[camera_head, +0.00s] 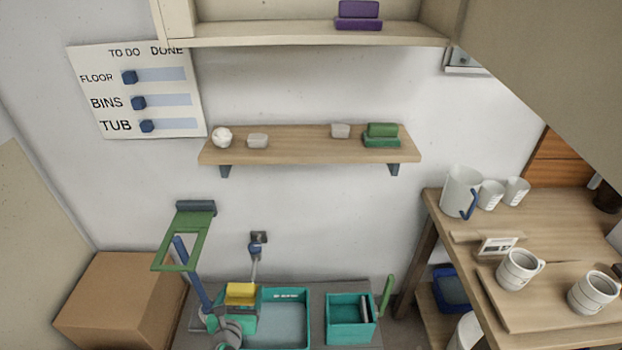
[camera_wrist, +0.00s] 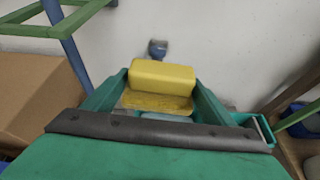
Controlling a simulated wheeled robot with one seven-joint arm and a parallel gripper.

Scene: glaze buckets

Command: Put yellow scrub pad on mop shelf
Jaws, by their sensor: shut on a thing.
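The yellow scrub pad (camera_head: 240,291) is held in my gripper (camera_head: 241,300), low in front of the wall, above the teal tub area in the head view. In the wrist view the pad (camera_wrist: 162,76) shows a lighter block over a darker yellow layer, between the two teal fingers of my gripper (camera_wrist: 160,98). Which shelf is the mop shelf is not marked. A wooden wall shelf (camera_head: 300,146) bears a green pad (camera_head: 382,133), a white ball and two pale blocks. A higher shelf (camera_head: 290,36) bears a purple pad (camera_head: 358,14).
A green frame with a blue handle (camera_head: 181,243) stands just left of my gripper. A teal tub (camera_head: 305,318) and teal bin (camera_head: 350,322) stand to the right. A cardboard box (camera_head: 118,295) is at left. A wooden table (camera_head: 470,240) with mugs is at right. The wall shelf's middle is clear.

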